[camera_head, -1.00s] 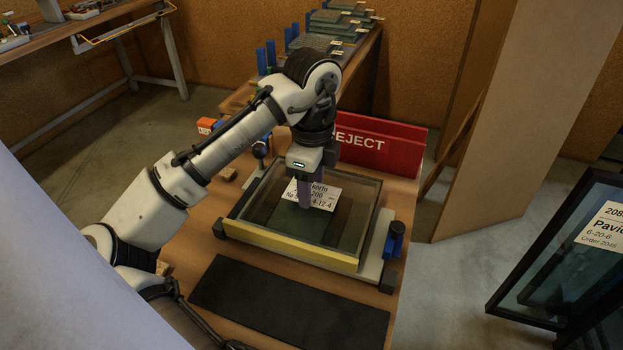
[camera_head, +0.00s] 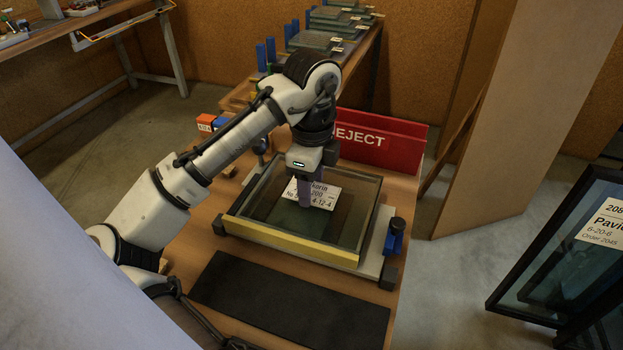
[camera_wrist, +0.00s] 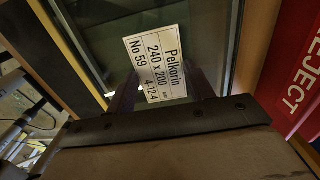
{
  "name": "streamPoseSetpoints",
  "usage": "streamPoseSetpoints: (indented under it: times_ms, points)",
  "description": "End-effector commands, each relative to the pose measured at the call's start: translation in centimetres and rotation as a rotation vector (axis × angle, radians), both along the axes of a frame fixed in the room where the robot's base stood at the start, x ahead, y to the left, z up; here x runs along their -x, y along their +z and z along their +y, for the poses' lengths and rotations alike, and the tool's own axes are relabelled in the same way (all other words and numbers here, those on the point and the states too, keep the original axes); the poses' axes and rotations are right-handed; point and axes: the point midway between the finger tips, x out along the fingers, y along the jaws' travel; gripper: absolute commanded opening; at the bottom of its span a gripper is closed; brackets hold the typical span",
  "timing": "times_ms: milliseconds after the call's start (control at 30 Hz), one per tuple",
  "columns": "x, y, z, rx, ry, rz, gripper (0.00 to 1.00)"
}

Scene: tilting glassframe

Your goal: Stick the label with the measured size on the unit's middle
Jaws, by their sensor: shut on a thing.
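The glass unit (camera_head: 283,228) lies flat in a frame with a yellow front edge on the wooden table. Its glass also shows in the wrist view (camera_wrist: 193,50). A white label (camera_head: 326,194) is at my gripper (camera_head: 305,192), over the glass. My gripper (camera_wrist: 163,88) is shut on the label. I cannot tell whether the label touches the glass. My gripper hides part of the label in the head view.
A red REJECT board (camera_head: 385,144) stands behind the unit. A black mat (camera_head: 288,305) lies in front. A blue block with a dark knob (camera_head: 395,236) is at the right. Another labelled glass unit (camera_head: 575,255) leans at the far right. Glass panes (camera_head: 327,40) are stacked at the back.

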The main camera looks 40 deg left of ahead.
Motion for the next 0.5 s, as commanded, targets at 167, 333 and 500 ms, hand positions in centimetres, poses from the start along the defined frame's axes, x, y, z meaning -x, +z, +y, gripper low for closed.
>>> streamPoseSetpoints:
  times_ms: [167, 333, 500]
  points:
    - [-0.01, -0.25, -0.01, 0.0, 0.0, 0.0, 0.32]
    - [-0.01, -0.47, -0.01, 0.001, 0.0, 0.0, 0.32]
    - [-0.02, -0.63, -0.02, 0.001, 0.0, 0.0, 0.54]
